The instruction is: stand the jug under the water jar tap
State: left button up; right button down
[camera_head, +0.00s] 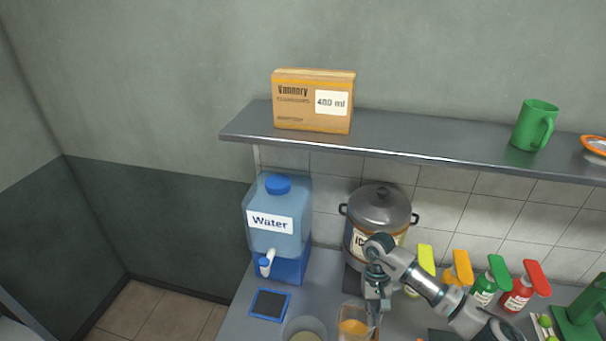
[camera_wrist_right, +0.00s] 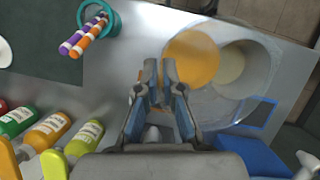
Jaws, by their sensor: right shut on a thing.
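The jug is a clear vessel with orange in it (camera_head: 352,328), at the bottom of the head view, partly cut off. It also shows in the wrist view (camera_wrist_right: 192,60). My right gripper (camera_head: 376,308) points down at the jug's right side, its fingers (camera_wrist_right: 160,75) shut on it; the exact grip spot is unclear. The blue water jar (camera_head: 280,222) stands left of the jug, its white and blue tap (camera_head: 266,263) facing front. A dark, blue-edged pad (camera_head: 269,304) lies in front of the tap, with nothing on it. My left gripper is not in view.
A clear bowl with pale contents (camera_head: 305,331) is left of the jug, near the pad. A lidded steel pot (camera_head: 380,212) stands behind my right gripper. Several coloured bottles (camera_head: 484,288) stand to the right. A shelf (camera_head: 400,148) hangs above with a box (camera_head: 312,100) and green mug (camera_head: 535,125).

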jog(key=shift+r, duration=0.1)
notch_tip(320, 180, down, 4)
jog(key=b, duration=0.3)
jog(key=shift+b, duration=0.35)
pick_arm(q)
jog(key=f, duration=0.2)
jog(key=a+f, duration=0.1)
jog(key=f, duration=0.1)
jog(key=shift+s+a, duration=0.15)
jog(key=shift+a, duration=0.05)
pick_arm(e)
jog(key=shift+s, duration=0.1)
